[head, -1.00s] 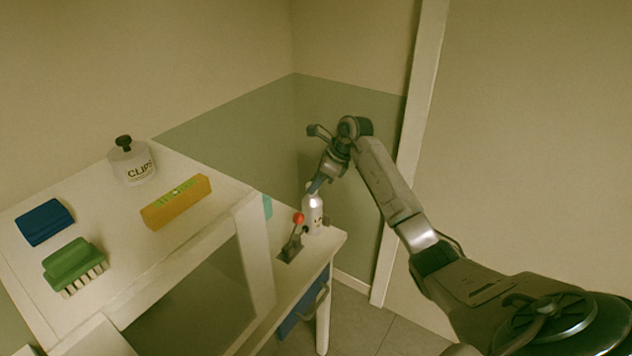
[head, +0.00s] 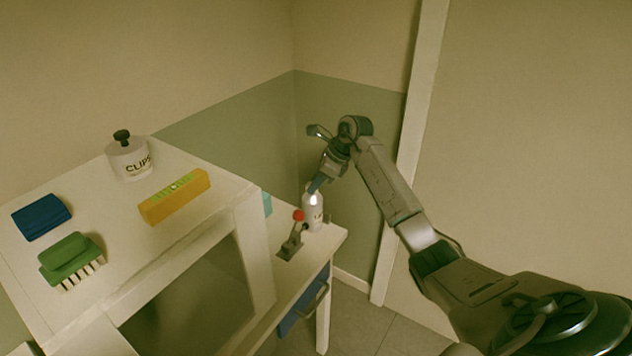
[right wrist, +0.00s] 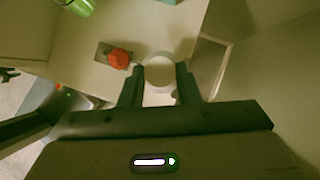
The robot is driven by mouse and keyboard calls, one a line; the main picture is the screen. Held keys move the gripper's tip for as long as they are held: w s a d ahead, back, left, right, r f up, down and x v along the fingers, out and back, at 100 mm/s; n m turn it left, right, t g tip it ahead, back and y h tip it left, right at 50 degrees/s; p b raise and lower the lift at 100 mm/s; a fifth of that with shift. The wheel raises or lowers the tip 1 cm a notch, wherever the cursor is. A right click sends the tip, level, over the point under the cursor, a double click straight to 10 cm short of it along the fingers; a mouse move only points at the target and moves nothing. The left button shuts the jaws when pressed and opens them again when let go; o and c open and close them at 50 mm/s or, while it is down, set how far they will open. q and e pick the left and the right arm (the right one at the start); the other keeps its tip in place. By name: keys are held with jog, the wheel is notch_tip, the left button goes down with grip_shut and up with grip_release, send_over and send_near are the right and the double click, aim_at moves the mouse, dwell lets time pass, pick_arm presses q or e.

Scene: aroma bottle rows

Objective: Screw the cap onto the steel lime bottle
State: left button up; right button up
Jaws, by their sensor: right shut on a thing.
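The pale bottle (head: 313,212) with a small dark-marked label stands upright near the far corner of the lower white table. My right gripper (head: 316,188) is at the bottle's top, pointing down. In the right wrist view, the fingers of my right gripper (right wrist: 159,75) are on both sides of a round pale cap (right wrist: 159,70), shut on it. The fingers hide the cap and neck in the head view, so I cannot tell how the cap sits on the neck. My left gripper is not in view.
A clamp with a red ball knob (head: 299,216) stands close to the bottle's left. A teal item (head: 267,204) is behind the raised shelf's edge. The shelf holds a CLIPS jar (head: 129,160), yellow block (head: 175,197), blue item (head: 42,217) and green brush (head: 70,260).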

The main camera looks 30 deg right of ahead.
jog(key=shift+f+b, duration=0.3)
jog(key=shift+b, duration=0.05)
dwell(0.6)
dwell(0.3)
jog(key=o, duration=1)
jog(key=shift+c, duration=0.2)
jog(key=shift+r+p, duration=1.85)
jog(key=shift+r, duration=1.7)
jog(key=shift+o, duration=0.4)
